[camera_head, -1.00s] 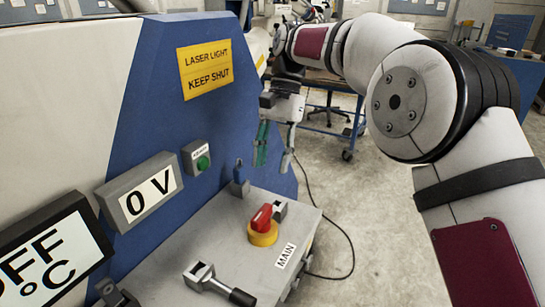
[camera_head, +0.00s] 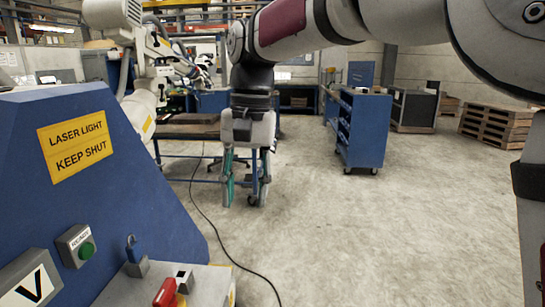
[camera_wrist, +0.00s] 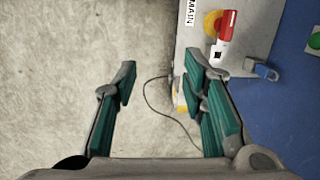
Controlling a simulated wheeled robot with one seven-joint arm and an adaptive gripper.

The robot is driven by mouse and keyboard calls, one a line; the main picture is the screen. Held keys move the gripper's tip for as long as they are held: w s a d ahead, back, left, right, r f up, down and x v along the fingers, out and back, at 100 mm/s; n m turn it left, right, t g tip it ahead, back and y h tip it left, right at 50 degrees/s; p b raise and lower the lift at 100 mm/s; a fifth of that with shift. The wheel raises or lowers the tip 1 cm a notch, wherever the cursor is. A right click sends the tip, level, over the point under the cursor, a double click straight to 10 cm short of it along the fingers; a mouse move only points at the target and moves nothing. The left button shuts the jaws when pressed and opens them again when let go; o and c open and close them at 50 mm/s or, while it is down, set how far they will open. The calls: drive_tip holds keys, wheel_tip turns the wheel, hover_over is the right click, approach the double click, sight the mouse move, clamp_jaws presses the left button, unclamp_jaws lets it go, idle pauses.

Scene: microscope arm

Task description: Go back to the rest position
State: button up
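My gripper (camera_head: 243,190) hangs pointing down from my arm in the head view, over the floor to the right of the blue and white machine (camera_head: 110,190). Its green-padded fingers are spread wide with nothing between them. In the wrist view my gripper (camera_wrist: 160,100) is also open, with bare floor and a thin black cable between the fingers. The machine's control panel (camera_wrist: 240,40), with a red and yellow rotary switch (camera_wrist: 217,24), lies beyond the right finger there. I cannot tell the height of the fingers above the floor.
A black cable (camera_head: 215,232) lies on the floor beside the machine. A workbench (camera_head: 190,130) and another white robot arm (camera_head: 145,60) stand behind. A blue cabinet (camera_head: 362,130) and wooden pallets (camera_head: 500,125) are at the back right. The floor at centre right is clear.

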drive_tip(key=s+d+r+t, duration=0.25)
drive_tip(key=s+d, duration=0.75)
drive_tip(key=d, duration=0.5)
drive_tip(key=s+d+f+t+p, duration=0.1)
drive_tip(key=s+d+f, duration=0.2)
drive_tip(key=s, duration=0.3)
drive_tip(key=s+d+f+t, duration=0.2)
drive_tip(key=s+d+f, duration=0.2)
drive_tip(key=s+d, duration=0.2)
drive_tip(key=shift+s+d+f+h+p, duration=0.15)
drive_tip(key=shift+s+f+h+p, duration=0.1)
drive_tip(key=shift+s+h+p, duration=0.15)
